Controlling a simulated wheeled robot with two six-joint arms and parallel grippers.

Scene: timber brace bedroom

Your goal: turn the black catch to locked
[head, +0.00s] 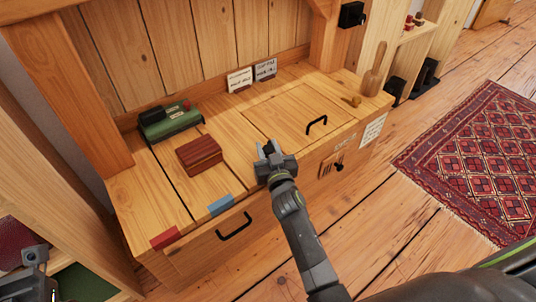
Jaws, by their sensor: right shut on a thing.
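My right gripper (269,149) is at the front edge of the wooden bench (221,147), just left of the hatch with a black handle. It is shut on a small dark thing, which looks to be the black catch; the fingers hide most of it and I cannot read its position. A black knob (339,167) sits beside a slotted wooden patch on the bench front, to the right of the gripper. My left gripper (35,256) is at the lower left corner, partly cut off and away from the bench; its jaws are unclear.
A green box (170,121), a dark red box (199,154) and two small signs (240,80) stand on the bench. Red and blue patches mark the front edge above a drawer handle (234,227). A wooden peg (374,72) rises at the right. A patterned rug (475,155) lies beyond.

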